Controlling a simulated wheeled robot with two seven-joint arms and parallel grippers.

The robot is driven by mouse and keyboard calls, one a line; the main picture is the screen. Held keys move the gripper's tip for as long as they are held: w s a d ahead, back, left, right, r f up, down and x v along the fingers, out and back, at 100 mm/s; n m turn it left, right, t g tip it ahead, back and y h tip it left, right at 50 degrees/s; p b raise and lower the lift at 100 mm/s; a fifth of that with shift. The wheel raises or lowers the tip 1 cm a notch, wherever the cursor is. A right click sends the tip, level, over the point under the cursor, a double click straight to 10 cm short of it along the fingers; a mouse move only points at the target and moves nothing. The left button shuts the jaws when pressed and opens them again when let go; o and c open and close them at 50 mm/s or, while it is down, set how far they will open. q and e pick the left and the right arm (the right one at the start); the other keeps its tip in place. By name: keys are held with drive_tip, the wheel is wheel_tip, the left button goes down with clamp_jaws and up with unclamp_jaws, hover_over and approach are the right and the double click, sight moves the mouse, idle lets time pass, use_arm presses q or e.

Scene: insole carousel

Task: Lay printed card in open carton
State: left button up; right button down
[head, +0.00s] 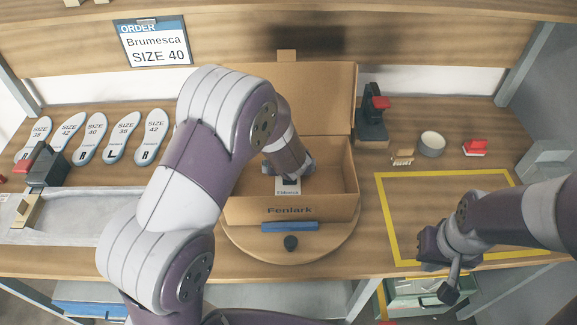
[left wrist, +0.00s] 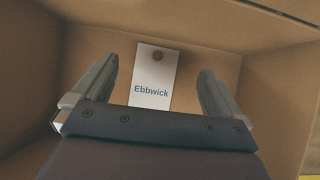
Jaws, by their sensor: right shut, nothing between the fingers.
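The open carton (head: 248,208), marked "Fenlark", stands on the round wooden turntable (head: 335,248) with its lid raised at the back. The white printed card (head: 288,188), reading "Ebbwick", is inside the carton and appears to lie on its floor. My left gripper reaches down into the carton over the card. In the left wrist view its fingers (left wrist: 158,72) are spread wide, with the card (left wrist: 150,75) showing between them and a gap on each side. My right gripper (head: 447,290) is shut and empty, at the front edge of the yellow-outlined area.
Several insoles (head: 90,138) lie at the back left behind a grey tray (head: 70,225). An order sign (head: 153,43) reads "Brumesca SIZE 40". A black-and-red stamp tool (head: 372,115), a round cup (head: 432,144) and a red-handled item (head: 475,148) stand at the back right. The yellow-outlined area (head: 420,200) is mostly clear.

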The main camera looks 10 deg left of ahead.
use_arm(q)
drive_tip(key=p+v, duration=0.3)
drive_tip(key=v, duration=0.9)
drive_tip(key=shift+s+r, duration=0.15)
drive_tip(key=shift+r, duration=0.15)
drive_tip(key=d+m+h, duration=0.1)
drive_tip(key=m, duration=0.4)
drive_tip(key=s+d+m+h, duration=0.1)
drive_tip(key=d+m, duration=0.1)
drive_tip(key=m, duration=0.3)
drive_tip(key=s+d+f+m+g+h, duration=0.1)
drive_tip(key=m, duration=0.5)
drive_tip(key=shift+s+d, duration=0.15)
drive_tip(key=shift+d, duration=0.15)
drive_tip(key=s+a+m+g, duration=0.2)
drive_tip(key=s+a+m, duration=0.3)
drive_tip(key=m, duration=0.6)
drive_tip(key=s+a+m+g+y, duration=0.1)
drive_tip(key=s+a+m, duration=0.4)
drive_tip(key=m, duration=0.7)
drive_tip(key=shift+s+a+r+g, duration=0.2)
drive_tip(key=shift+s+r+g, duration=0.25)
drive_tip(key=shift+s+g, duration=0.3)
